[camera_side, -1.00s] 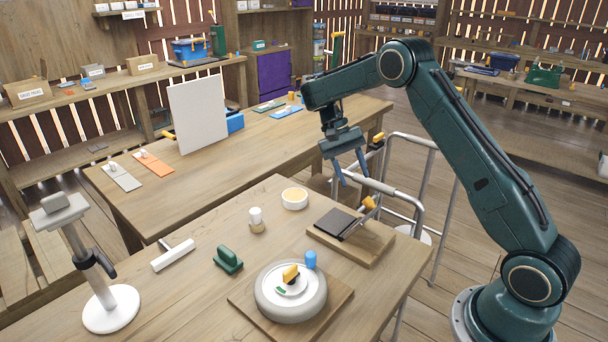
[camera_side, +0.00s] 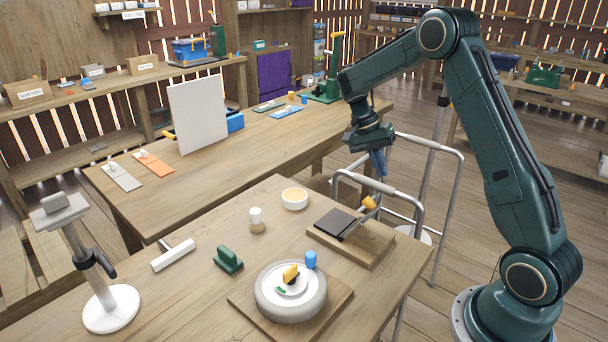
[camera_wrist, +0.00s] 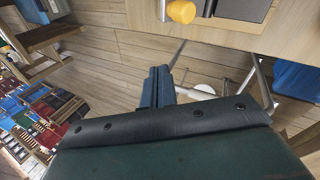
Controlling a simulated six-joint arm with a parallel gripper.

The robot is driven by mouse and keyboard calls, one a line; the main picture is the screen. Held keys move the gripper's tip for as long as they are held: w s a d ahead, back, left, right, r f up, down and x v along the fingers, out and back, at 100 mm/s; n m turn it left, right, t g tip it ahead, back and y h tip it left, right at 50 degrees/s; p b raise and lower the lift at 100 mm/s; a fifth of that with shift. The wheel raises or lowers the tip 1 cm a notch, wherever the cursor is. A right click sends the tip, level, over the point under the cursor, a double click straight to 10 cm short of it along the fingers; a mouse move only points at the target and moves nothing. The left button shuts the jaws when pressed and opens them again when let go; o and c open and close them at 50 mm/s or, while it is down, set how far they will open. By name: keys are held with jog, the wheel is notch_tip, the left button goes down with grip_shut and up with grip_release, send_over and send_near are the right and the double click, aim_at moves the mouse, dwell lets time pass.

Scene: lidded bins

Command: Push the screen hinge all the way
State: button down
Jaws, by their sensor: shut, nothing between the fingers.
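A dark flat panel (camera_side: 338,222) lies nearly flat on a wooden board (camera_side: 372,258) near the right end of the front table. I take it for the screen hinge. A yellow knob (camera_side: 369,202) on a thin arm stands up at its right edge. The knob (camera_wrist: 181,11), panel (camera_wrist: 243,8) and board (camera_wrist: 215,27) also show at the top of the wrist view. My gripper (camera_side: 380,168) is shut and empty, pointing down, above and slightly right of the knob and apart from it. Its blue fingers are together in the wrist view (camera_wrist: 157,84).
A grey metal frame (camera_side: 378,184) stands close by my gripper at the table's right edge. A white bowl (camera_side: 294,198), a green-handled block (camera_side: 228,260) and a round grey turntable (camera_side: 290,308) share the table.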

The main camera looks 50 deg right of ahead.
jog(key=s+a+m+t, duration=0.2)
jog(key=s+m, duration=0.3)
jog(key=m, duration=0.5)
jog(key=s+a+m+t+y, duration=0.1)
jog(key=s+a+m+t, duration=0.2)
jog(key=m, duration=0.8)
jog(key=s+t, duration=0.2)
jog(key=s, duration=0.1)
jog(key=shift+a, duration=0.15)
jog(key=shift+w+f, duration=0.3)
jog(key=shift+f, duration=1.25)
jog(key=shift+w+f, duration=0.35)
jog(key=shift+f, duration=1.25)
jog(key=shift+w+f, duration=0.3)
jog(key=shift+f, duration=1.25)
jog(key=shift+w+f, duration=0.1)
jog(key=shift+w, duration=0.2)
jog(key=shift+w+r, duration=0.5)
jog(key=shift+w, duration=0.25)
jog(key=shift+w+r, duration=0.5)
jog(key=shift+w, duration=0.25)
